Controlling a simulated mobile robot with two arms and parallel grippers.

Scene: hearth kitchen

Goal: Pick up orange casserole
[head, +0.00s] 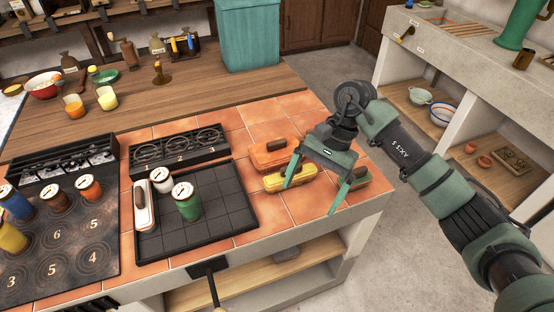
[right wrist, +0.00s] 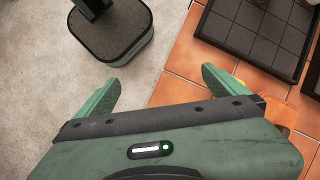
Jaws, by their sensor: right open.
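The orange casserole (head: 268,156) sits on the terracotta tiles of the counter, behind a yellow casserole (head: 288,181). My right gripper (head: 312,197) is open and empty, over the counter's right part. It is to the right of the orange casserole and apart from it. One finger overlaps the yellow casserole in the head view; I cannot tell if they touch. My left gripper is not in view.
A black gridded tray (head: 225,215) holds a white dish (head: 143,207) and jars. A black numbered burner rack (head: 180,155) stands behind it. A cooktop (head: 75,250) with several jars is at left. The counter's edge drops to the floor at right.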

